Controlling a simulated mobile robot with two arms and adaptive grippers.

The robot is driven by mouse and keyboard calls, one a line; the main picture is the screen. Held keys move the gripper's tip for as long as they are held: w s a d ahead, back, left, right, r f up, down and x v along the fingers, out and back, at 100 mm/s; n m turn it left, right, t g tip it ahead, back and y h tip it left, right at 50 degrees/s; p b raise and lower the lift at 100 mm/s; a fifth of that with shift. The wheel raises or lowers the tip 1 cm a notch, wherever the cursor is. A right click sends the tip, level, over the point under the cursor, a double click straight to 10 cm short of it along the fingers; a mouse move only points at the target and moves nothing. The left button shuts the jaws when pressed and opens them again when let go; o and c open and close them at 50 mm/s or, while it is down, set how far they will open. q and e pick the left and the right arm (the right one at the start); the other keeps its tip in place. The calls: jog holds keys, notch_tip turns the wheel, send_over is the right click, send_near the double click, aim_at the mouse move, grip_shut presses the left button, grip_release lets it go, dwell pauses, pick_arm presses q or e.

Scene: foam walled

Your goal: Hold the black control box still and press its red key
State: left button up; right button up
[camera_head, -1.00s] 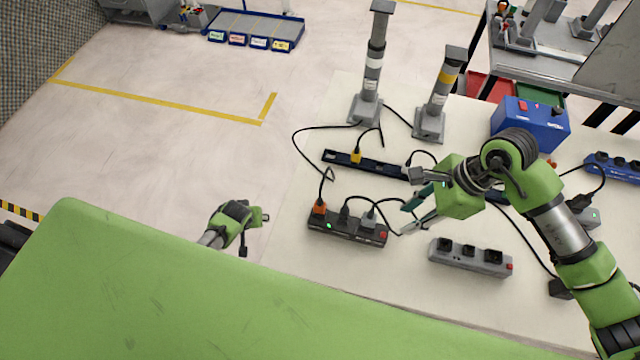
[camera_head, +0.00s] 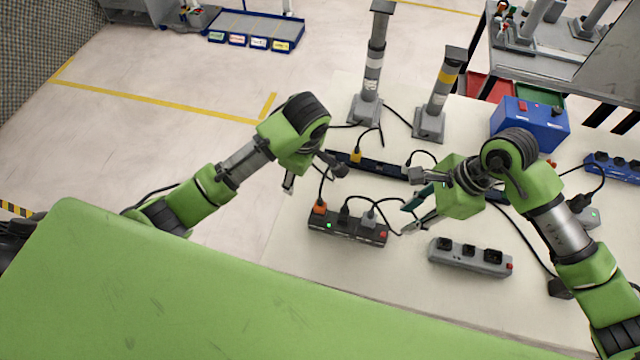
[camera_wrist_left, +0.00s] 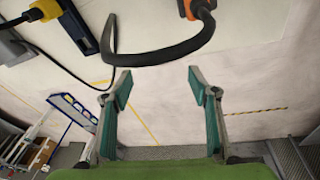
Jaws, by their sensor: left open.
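The black control box (camera_head: 345,227) lies on the pale tabletop in the head view, with an orange plug, a black plug and a grey plug in its top and a green light. Its red key (camera_head: 383,234) is at its right end. My left gripper (camera_head: 314,178) is open and empty, above and behind the box's left end; in the left wrist view its jaws (camera_wrist_left: 159,88) stand wide apart, with a black cable crossing beyond them. My right gripper (camera_head: 407,217) is just right of the red key, apart from it as far as I can see; its jaw opening is unclear.
A grey socket strip (camera_head: 470,258) with a red switch lies to the right. A long black strip (camera_head: 375,165) with a yellow plug lies behind. Loose black cables loop around the control box. Two grey posts (camera_head: 368,75) and a blue box (camera_head: 530,124) stand further back.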

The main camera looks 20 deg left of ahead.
aim_at(320, 212)
pick_arm(q)
jog(key=s+d+r, duration=0.1)
jog(key=d+r, duration=0.1)
jog(key=s+d+r+n+h, duration=0.1)
jog(key=s+d+r, duration=0.1)
jog(key=s+d+r+n+g, duration=0.1)
jog(key=s+d+r, duration=0.1)
jog(key=d, duration=0.1)
jog(key=shift+s+r+h, duration=0.2)
jog(key=shift+r+h, duration=0.1)
jog(key=shift+h, duration=0.1)
jog(key=shift+s+d+r, duration=0.15)
jog(key=shift+s+d, duration=0.05)
jog(key=shift+s, duration=0.05)
jog(key=shift+d+f+n, duration=0.1)
jog(key=shift+f+n, duration=0.2)
jog(key=shift+f, duration=0.15)
notch_tip(320, 212, down, 13)
jog(key=shift+r, duration=0.1)
jog(key=c, duration=1.4)
jog(key=shift+o, duration=0.2)
pick_arm(e)
grip_shut()
